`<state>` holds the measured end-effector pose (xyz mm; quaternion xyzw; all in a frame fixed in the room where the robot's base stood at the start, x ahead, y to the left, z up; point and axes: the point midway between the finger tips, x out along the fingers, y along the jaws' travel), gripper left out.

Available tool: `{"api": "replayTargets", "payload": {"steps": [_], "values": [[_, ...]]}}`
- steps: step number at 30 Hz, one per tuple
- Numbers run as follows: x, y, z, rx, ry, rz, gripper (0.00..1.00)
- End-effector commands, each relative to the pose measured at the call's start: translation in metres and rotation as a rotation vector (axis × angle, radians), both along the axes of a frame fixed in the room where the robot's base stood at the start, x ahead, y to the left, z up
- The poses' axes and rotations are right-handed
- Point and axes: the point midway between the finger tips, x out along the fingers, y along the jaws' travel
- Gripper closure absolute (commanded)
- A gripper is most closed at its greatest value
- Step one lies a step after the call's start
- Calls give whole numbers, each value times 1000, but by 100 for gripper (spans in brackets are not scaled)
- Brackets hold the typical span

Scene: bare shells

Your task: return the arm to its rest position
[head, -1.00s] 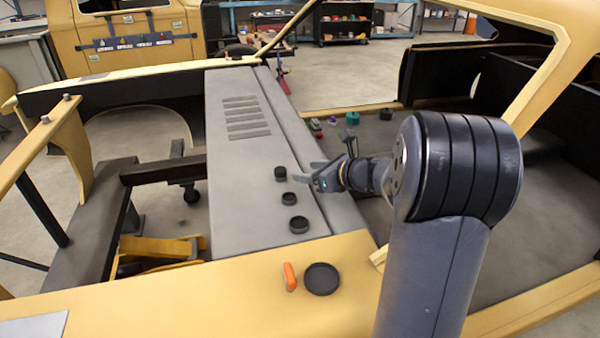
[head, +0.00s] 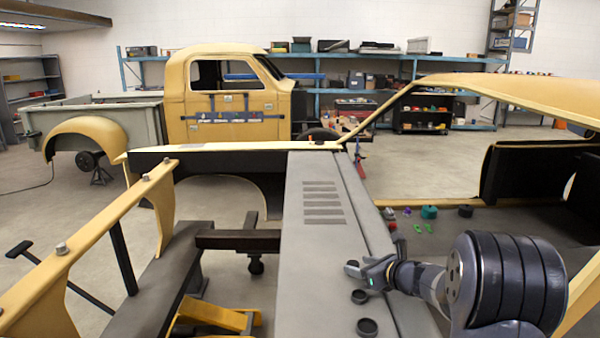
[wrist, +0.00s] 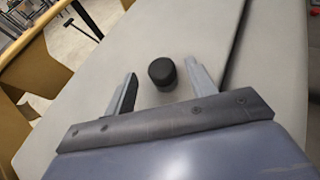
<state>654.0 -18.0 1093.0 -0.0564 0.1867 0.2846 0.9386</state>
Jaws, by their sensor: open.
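My gripper (head: 358,272) is at the lower right of the head view, reaching over the grey panel (head: 320,240) beside the row of small black round parts. In the wrist view my gripper (wrist: 160,72) has its two fingers spread apart with nothing held. A short black cylinder (wrist: 162,74) appears between the fingertips in that view, standing on the grey surface. I cannot tell how high the fingers are above it. The arm is bent, its large dark joint at the lower right.
Black round parts (head: 359,297) (head: 367,328) sit on the panel. A green part (head: 429,212) and other small items lie on the dark floor of the shell. A yellow roof frame (head: 500,90) arches over the right side. A yellow truck (head: 232,100) stands behind.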

Motion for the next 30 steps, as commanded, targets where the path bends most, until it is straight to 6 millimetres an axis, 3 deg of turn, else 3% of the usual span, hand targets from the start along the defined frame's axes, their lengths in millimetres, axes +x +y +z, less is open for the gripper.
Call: {"api": "replayTargets", "payload": {"steps": [5, 6, 12, 16, 30], "values": [[26, 18, -12, 0, 2, 3, 47], [28, 19, -7, 0, -4, 2, 47], [27, 18, 27, -2, -5, 1, 47], [26, 18, 39, -1, -2, 1, 47], [26, 18, 45, 0, 0, 1, 47]]}}
